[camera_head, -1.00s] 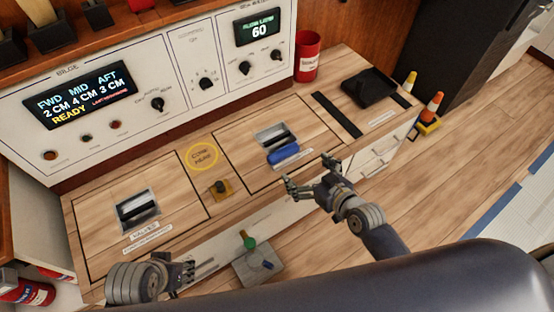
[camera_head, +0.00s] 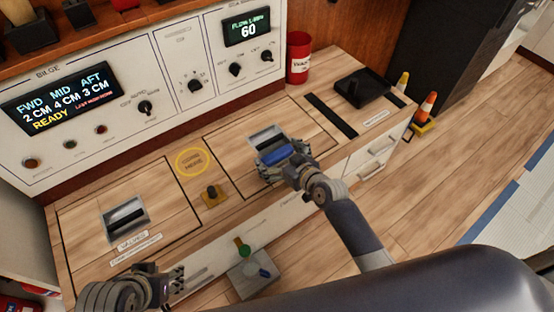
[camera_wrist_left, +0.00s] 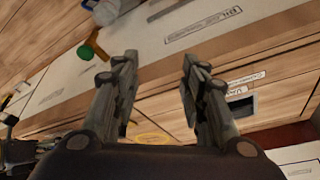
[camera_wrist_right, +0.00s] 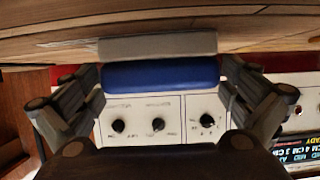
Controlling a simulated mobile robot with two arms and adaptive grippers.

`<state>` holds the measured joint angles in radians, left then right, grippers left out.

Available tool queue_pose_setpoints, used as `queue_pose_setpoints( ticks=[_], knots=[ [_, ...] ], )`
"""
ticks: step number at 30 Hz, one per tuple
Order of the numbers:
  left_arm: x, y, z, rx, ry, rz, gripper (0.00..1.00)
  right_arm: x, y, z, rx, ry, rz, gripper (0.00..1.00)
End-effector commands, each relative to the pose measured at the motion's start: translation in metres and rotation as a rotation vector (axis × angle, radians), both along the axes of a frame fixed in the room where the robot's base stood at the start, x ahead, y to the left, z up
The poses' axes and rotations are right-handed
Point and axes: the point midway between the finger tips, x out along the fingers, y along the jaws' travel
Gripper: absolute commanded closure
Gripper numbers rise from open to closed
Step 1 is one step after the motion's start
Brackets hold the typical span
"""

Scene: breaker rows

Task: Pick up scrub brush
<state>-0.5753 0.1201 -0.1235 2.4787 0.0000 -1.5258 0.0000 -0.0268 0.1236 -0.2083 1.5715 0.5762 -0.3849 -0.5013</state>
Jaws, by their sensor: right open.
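The scrub brush (camera_head: 275,155) shows as a blue block on the wooden counter, just in front of a recessed metal hatch handle (camera_head: 266,140). In the right wrist view the blue block (camera_wrist_right: 160,74) fills the space between my fingers, with a grey strip (camera_wrist_right: 158,44) along its far side. My right gripper (camera_head: 285,165) is open, with one finger past each end of the blue block; gaps seem to remain. It partly hides the brush in the head view. My left gripper (camera_head: 176,284) is open and empty near the counter's front left; its spread fingers show in the left wrist view (camera_wrist_left: 158,72).
A white control panel (camera_head: 190,70) stands along the back. A red can (camera_head: 299,58) and a black tray (camera_head: 360,88) stand to the right. A yellow-based knob (camera_head: 213,194) is left of the brush. A grey block with a green knob (camera_head: 243,248) is near the front.

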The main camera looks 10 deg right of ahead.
Motion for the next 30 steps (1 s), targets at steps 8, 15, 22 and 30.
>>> queue_pose_setpoints(
  ticks=[8, 15, 22, 30],
  knots=[
    [0.002, -0.001, 0.0, -0.002, -0.007, -0.001, 0.6, 0.002, 0.001, 0.0, 0.0, 0.0, 0.0, 0.07],
    [0.002, -0.001, 0.0, -0.001, -0.007, 0.0, 0.6, 0.002, 0.0, 0.0, -0.001, -0.001, -0.001, 0.34],
    [0.002, 0.0, 0.001, -0.001, -0.007, 0.0, 0.6, 0.002, 0.0, 0.001, -0.001, -0.001, -0.001, 0.34],
    [-0.014, 0.003, 0.007, 0.01, 0.061, 0.005, 0.6, 0.002, 0.001, 0.023, 0.0, -0.003, -0.001, 0.34]
  ],
)
